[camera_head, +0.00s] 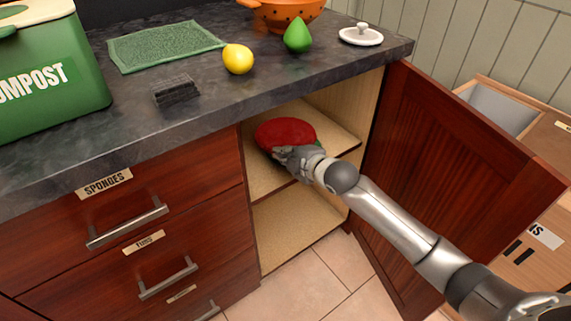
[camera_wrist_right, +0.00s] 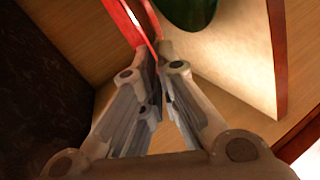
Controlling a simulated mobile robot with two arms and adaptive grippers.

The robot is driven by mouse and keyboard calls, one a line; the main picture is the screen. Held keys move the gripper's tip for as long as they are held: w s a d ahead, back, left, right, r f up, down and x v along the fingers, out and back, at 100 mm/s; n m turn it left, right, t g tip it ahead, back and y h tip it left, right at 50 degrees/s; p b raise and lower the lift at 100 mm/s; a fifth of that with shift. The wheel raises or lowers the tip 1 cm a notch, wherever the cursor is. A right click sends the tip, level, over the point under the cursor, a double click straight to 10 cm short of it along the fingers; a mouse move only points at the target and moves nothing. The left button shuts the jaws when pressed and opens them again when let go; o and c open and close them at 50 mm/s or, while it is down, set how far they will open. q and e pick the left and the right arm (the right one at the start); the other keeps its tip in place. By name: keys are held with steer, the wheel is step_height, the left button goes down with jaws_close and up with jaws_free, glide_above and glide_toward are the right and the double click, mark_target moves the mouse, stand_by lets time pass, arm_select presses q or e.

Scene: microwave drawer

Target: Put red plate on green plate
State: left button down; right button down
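The red plate (camera_head: 284,132) is inside the open cabinet, at the upper shelf. My right gripper (camera_head: 287,153) is at its near edge. In the right wrist view the rim of the red plate (camera_wrist_right: 133,18) runs between the fingertips (camera_wrist_right: 153,50), which are shut on it. The green plate (camera_wrist_right: 190,10) shows in part at the top of the right wrist view, beside the red plate. Whether the plates touch is hidden. My left gripper is not in view.
The cabinet door (camera_head: 440,170) stands open to the right of my right arm. The shelf (camera_head: 335,138) has some bare wood at the right. The countertop (camera_head: 200,95) above holds a lemon (camera_head: 238,59), a green pear-shaped item (camera_head: 298,36) and a lid (camera_head: 361,37).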

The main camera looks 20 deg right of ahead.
steer(key=shift+w+d+f, duration=0.1)
steer(key=shift+w+f, duration=0.3)
step_height(320, 180, down, 3)
steer(key=shift+r+b, duration=0.1)
steer(key=shift+b, duration=0.65)
steer(key=shift+s, duration=0.1)
steer(key=shift+f, duration=0.45)
steer(key=c, duration=1.6)
jaws_free()
steer(key=shift+c, duration=0.2)
